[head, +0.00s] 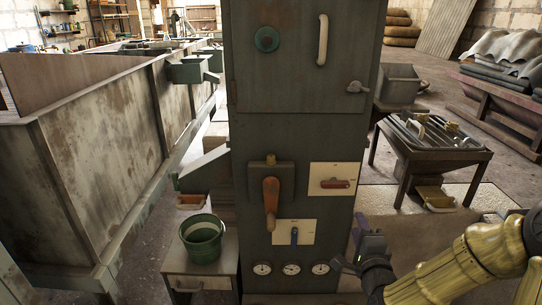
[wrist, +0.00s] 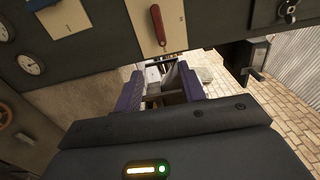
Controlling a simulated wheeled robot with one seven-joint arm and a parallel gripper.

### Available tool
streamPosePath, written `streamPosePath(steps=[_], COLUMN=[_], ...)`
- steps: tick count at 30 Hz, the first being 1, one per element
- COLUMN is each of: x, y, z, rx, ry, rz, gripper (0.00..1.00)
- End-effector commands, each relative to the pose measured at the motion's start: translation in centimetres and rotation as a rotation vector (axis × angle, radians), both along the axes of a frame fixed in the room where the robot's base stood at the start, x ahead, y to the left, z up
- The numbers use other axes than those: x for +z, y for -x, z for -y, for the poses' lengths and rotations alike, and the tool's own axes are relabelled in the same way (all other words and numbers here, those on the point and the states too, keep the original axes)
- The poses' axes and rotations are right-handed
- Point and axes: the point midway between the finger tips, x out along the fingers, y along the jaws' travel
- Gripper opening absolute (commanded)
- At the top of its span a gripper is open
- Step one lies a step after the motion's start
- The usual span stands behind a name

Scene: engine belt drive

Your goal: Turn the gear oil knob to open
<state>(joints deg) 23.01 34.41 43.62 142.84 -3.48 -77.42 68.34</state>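A tall dark metal cabinet (head: 330,140) stands in the middle of the head view. It carries a green round knob (head: 267,39), an orange-brown lever (head: 270,195) hanging down, a red handle (head: 335,184) lying level on a white plate, and a blue handle (head: 294,236) pointing down on another plate. I cannot read which one is labelled gear oil. The red handle also shows in the wrist view (wrist: 157,24), ahead of my gripper. My gripper (head: 358,250) is at the cabinet's lower right, apart from all handles. Its purple fingers (wrist: 162,90) are spread with nothing held between them.
Gauges (head: 291,268) line the cabinet's bottom. A green bucket (head: 203,238) sits on a small stand at its left. A metal table (head: 430,145) stands at right, behind my arm. A long rusty trough (head: 100,130) fills the left. Floor between cabinet and table is clear.

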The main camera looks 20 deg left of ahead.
Motion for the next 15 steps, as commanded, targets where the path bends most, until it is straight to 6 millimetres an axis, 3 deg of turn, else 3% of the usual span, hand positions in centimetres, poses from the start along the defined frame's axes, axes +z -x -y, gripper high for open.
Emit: streamPosePath(steps=[5, 8, 15], x=[-1.3, -3.0, -7.0], y=[0.4, 1.0, 4.0], z=[0.0, 0.3, 3.3], rx=[0.025, 0.058, 0.184], ry=[0.138, 0.307, 0.785], rz=[-0.046, -0.105, -0.297], gripper=[0.4, 0.4, 0.4])
